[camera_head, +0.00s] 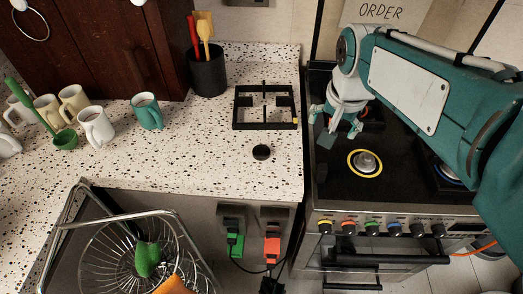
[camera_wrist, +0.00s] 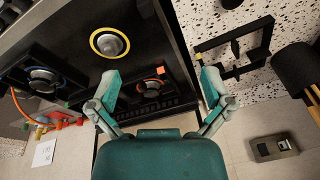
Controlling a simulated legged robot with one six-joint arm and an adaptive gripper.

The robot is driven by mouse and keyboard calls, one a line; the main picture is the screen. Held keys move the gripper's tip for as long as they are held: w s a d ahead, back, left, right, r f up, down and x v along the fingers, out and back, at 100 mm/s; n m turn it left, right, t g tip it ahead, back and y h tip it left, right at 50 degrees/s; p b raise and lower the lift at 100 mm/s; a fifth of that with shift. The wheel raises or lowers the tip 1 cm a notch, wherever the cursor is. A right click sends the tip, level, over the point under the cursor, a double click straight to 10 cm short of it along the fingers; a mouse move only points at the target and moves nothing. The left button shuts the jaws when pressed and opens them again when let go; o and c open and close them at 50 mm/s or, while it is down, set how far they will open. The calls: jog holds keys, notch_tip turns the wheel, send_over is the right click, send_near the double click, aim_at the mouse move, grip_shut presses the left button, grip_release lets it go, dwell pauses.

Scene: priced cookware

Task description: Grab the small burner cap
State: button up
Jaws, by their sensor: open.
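I cannot make the cap out in the wrist view. My gripper (camera_head: 339,130) hangs over the back left of the stove, right of the cap and apart from it. In the wrist view my gripper (camera_wrist: 160,82) has its two fingers spread wide with nothing held between them. The grate also shows in the wrist view (camera_wrist: 238,70), beyond the right finger.
The black stove (camera_head: 335,185) has an uncapped-looking burner with a yellow ring (camera_head: 365,163). Several mugs, including a teal one (camera_head: 147,111), stand left. A wire dish rack (camera_head: 130,255) is at the front left.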

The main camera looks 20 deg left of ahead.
jog(key=w+a+f+g, duration=0.1)
jog(key=w+a+f, duration=0.3)
jog(key=a, duration=0.5)
jog(key=m+g, duration=0.1)
jog(key=m, duration=0.1)
send_over(259, 152)
notch_tip(259, 152, down, 5)
jog(key=shift+h, duration=0.4)
notch_tip(259, 152, down, 11)
jog(key=shift+r, duration=0.2)
jog(key=shift+d, duration=0.1)
jog(key=c, duration=1.1)
